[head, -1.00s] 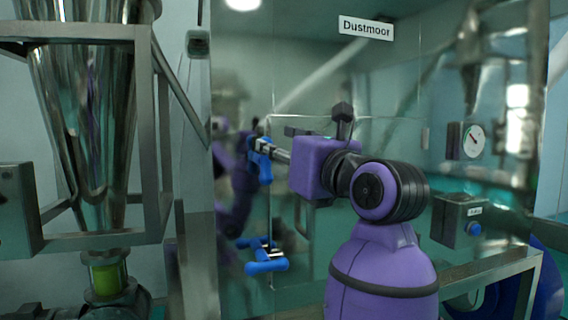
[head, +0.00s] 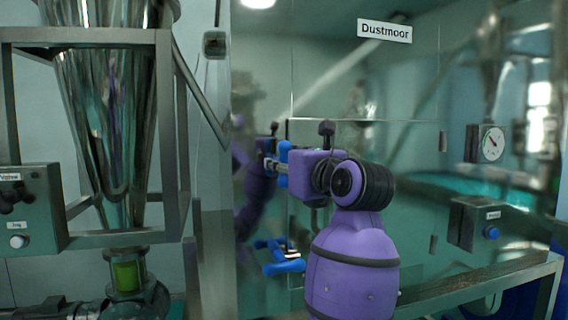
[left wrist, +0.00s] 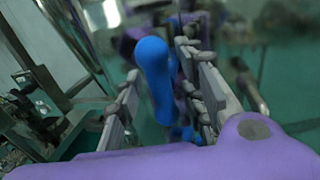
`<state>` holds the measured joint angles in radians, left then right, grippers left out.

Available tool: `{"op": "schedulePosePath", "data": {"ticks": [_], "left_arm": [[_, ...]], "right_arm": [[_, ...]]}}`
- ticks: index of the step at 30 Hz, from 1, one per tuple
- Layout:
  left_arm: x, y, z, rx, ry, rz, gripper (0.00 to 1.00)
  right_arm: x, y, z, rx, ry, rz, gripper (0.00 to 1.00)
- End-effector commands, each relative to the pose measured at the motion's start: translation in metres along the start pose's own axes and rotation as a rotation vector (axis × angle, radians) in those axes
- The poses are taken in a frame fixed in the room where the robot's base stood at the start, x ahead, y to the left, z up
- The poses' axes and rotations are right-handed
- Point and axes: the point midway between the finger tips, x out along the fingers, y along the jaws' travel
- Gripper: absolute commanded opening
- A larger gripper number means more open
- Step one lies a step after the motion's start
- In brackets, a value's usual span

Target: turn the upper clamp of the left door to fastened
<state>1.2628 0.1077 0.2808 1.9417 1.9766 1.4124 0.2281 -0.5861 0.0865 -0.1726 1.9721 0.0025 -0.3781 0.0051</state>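The upper clamp's blue handle (head: 284,172) stands about upright on the glossy left door (head: 330,85). My left gripper (head: 272,164) reaches it from the right, its fingertips at the handle. In the left wrist view the blue handle (left wrist: 155,75) stands between the two grey fingers of my left gripper (left wrist: 165,95). The fingers are apart, with a gap visible at the left; contact on the right side is unclear. The lower clamp (head: 285,265) has its blue handle lying roughly level. The upper clamp's base is largely hidden by my gripper. My right gripper is out of view.
A steel hopper (head: 105,120) in a metal frame (head: 168,130) stands at the left, with a control box (head: 32,210) below. A gauge (head: 487,143) and a button box (head: 475,222) are at the right. A metal rail (head: 480,283) runs low at the right.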

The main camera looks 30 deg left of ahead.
Motion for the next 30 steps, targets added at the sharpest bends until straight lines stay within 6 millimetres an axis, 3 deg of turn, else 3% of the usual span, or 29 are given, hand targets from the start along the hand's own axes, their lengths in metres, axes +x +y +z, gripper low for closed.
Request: {"op": "schedulePosePath", "data": {"ticks": [2,11,20,30], "left_arm": [[0.000,0.000,0.000,0.001,0.000,0.000,0.36],[0.000,0.000,0.000,0.001,0.000,0.000,0.00],[-0.001,0.000,0.001,0.023,-0.004,0.000,0.00],[-0.002,0.002,0.006,0.201,-0.042,0.000,0.00]], "right_arm": [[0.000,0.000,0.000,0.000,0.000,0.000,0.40],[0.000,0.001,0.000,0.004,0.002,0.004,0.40],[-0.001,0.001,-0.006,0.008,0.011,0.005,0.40],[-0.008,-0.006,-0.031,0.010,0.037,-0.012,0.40]]}}
